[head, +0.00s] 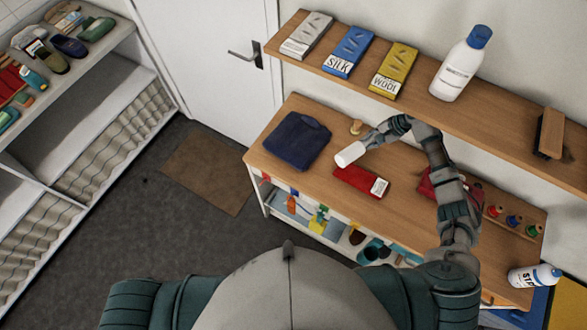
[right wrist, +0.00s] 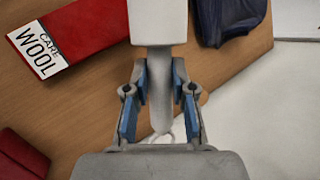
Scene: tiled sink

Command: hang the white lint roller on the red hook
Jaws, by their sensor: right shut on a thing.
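The white lint roller (head: 350,154) is in my right gripper (head: 371,141), above the wooden table top. In the right wrist view its white head (right wrist: 157,22) points away from me, and the blue-padded fingers of my right gripper (right wrist: 159,75) are shut on its grey handle (right wrist: 160,98). A thin pale loop (right wrist: 164,136) shows at the handle's end. A small red patch (head: 265,178) on the table's front edge, at the left end, looks like the red hook; its shape is too small to tell. My left gripper is out of view.
On the table lie a folded navy cloth (head: 297,140), a red box (head: 361,180) and several coloured spools (head: 514,222). A shelf (head: 410,92) above holds boxes and a white bottle (head: 460,65). Coloured items hang along the table's front.

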